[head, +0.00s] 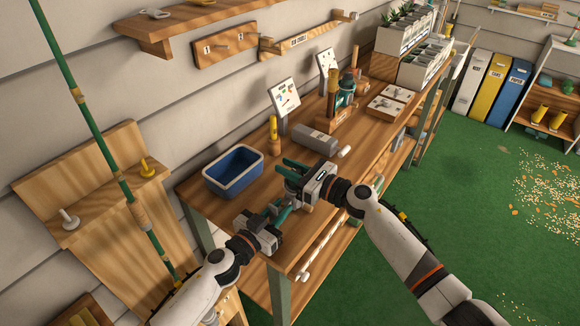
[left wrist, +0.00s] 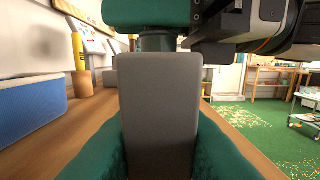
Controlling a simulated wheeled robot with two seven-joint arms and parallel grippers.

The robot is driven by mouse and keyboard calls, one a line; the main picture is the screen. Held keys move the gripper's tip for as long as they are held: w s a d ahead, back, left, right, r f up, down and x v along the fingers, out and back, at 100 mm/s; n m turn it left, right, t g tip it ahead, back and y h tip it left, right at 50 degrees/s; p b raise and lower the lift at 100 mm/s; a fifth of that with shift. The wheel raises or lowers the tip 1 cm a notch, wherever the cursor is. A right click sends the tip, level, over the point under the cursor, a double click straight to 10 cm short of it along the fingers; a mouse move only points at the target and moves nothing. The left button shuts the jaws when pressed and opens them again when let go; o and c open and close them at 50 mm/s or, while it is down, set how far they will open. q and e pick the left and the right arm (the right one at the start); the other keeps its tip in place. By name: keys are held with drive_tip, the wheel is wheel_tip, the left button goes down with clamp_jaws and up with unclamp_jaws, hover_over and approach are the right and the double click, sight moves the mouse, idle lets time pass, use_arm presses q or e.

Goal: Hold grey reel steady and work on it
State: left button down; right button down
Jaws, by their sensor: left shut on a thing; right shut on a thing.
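The grey reel (left wrist: 158,115) stands upright and close in the left wrist view, its grey block-like body between the green fingers of my left gripper (head: 279,211). That gripper is shut on it, low over the front of the workbench (head: 232,208). My right gripper (head: 291,178) is just above and beyond, shut at the top of the reel. In the left wrist view one of its green fingers crosses over a dark round part on top of the reel. In the head view the grippers mostly hide the reel, and its far side is hidden.
A blue tub (head: 233,171) stands to the left on the bench. Beyond the grippers lie a grey box (head: 315,139) and a small white cylinder (head: 344,152). A yellow-handled tool (head: 273,133) and a picture card (head: 284,97) stand behind.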

drive_tip(key=shift+s+n+g+y, duration=0.1)
drive_tip(key=shift+n+g+y, duration=0.7)
drive_tip(key=shift+n+g, duration=0.6)
drive_tip(key=shift+s+g, duration=0.1)
drive_tip(key=shift+g, duration=0.4)
drive_tip(key=c, duration=1.2)
unclamp_jaws()
drive_tip(key=shift+c, duration=0.2)
drive_tip(key=v, duration=1.2)
drive_tip(key=shift+f, duration=0.15)
use_arm(q)
drive_tip(key=shift+c, duration=1.4)
unclamp_jaws()
